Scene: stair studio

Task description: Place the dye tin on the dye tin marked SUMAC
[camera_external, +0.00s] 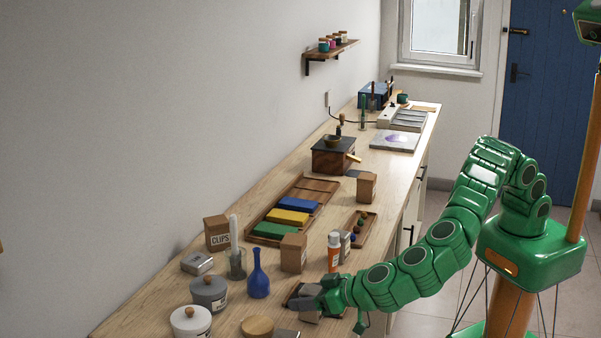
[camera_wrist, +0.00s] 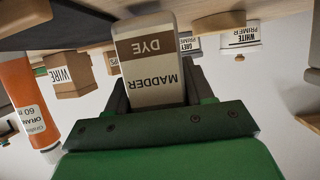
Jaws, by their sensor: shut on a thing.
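My gripper (camera_external: 309,301) is at the near right part of the worktop, with my green arm reaching in from the right. It is shut on a dye tin (camera_wrist: 150,66), which shows upside down in the wrist view with a white and brown label reading MADDER DYE. The grey fingers sit on both sides of this tin. No label reading SUMAC can be made out in either view. A small grey and white container (camera_external: 345,243) stands behind the orange bottle; its label is too small to read. I cannot tell the gap under the held tin.
Primer pots, one grey (camera_external: 209,293) and one white (camera_external: 191,322), stand at the left. A wooden tray (camera_external: 262,212) holds coloured blocks farther back.

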